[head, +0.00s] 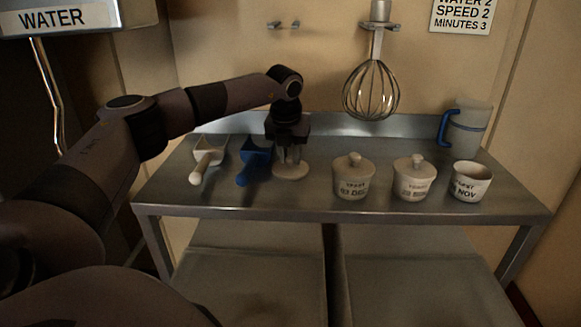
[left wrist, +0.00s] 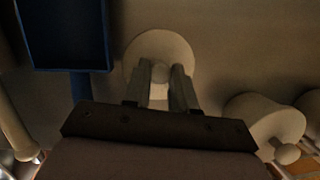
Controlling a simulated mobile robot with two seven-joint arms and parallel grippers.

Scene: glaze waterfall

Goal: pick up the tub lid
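The tub lid (head: 291,172) is a pale round disc lying flat on the steel table, left of the tubs. In the left wrist view the lid (left wrist: 160,44) has a small round knob (left wrist: 160,73) at its middle. My left gripper (head: 290,156) points down over the lid. Its two fingers (left wrist: 161,78) stand apart, one on each side of the knob, with no clear grip on it. A tub without a lid (head: 470,184), marked NOV, stands at the right of the table. My right gripper is not in view.
A blue scoop (head: 255,160) lies close left of my gripper, and a white scoop (head: 207,158) lies further left. Two lidded tubs (head: 352,178) (head: 414,180) stand to the right. A jug (head: 470,130) stands at the back right, and a whisk (head: 371,88) hangs above the table.

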